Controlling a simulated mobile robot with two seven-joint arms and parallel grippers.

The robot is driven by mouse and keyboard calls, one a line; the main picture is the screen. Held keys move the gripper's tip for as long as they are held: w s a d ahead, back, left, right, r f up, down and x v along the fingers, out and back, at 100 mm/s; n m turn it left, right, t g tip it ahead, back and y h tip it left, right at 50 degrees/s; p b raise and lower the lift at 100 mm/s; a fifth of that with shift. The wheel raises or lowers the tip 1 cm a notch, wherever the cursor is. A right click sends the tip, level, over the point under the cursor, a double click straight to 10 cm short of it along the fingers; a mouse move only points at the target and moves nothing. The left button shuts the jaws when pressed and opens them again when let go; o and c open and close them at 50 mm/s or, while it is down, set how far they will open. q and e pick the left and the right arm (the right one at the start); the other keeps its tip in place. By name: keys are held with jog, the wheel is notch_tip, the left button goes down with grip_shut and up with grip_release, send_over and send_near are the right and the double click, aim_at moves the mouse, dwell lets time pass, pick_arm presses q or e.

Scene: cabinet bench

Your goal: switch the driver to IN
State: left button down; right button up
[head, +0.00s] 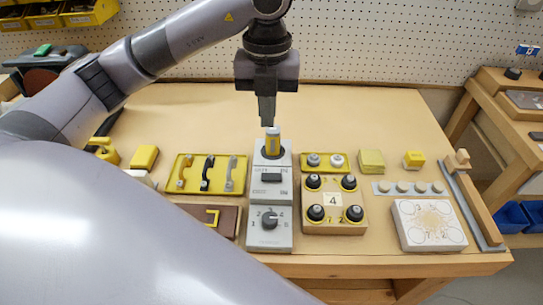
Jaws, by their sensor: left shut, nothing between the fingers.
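The driver looks to be the tall grey panel (257,195) in the middle of the bench. It has a yellow and grey upright post (272,142) at its back, a black rocker or slider (271,178) in its middle with small lettering around it, and a numbered dial (269,219) at its front. The lettering is too small to read surely, and I cannot tell which way the black switch stands. My left gripper (267,122) is shut and empty, pointing down just above or behind the post's top. I cannot tell if it touches. My right gripper is not in view.
Left of the panel lies a yellow board (185,162) with several handles. Right of it stand a wooden block (333,227) with black knobs and a white plate (430,224) with circles. The bench behind the panel is clear. My arm covers the lower left.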

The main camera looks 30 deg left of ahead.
pick_arm(q)
jog(key=shift+a, duration=0.1)
dwell(0.4)
send_near(266, 175)
notch_tip(266, 175, down, 7)
jog(key=shift+r+b, duration=0.1)
jog(key=shift+b, duration=0.2)
dwell(0.4)
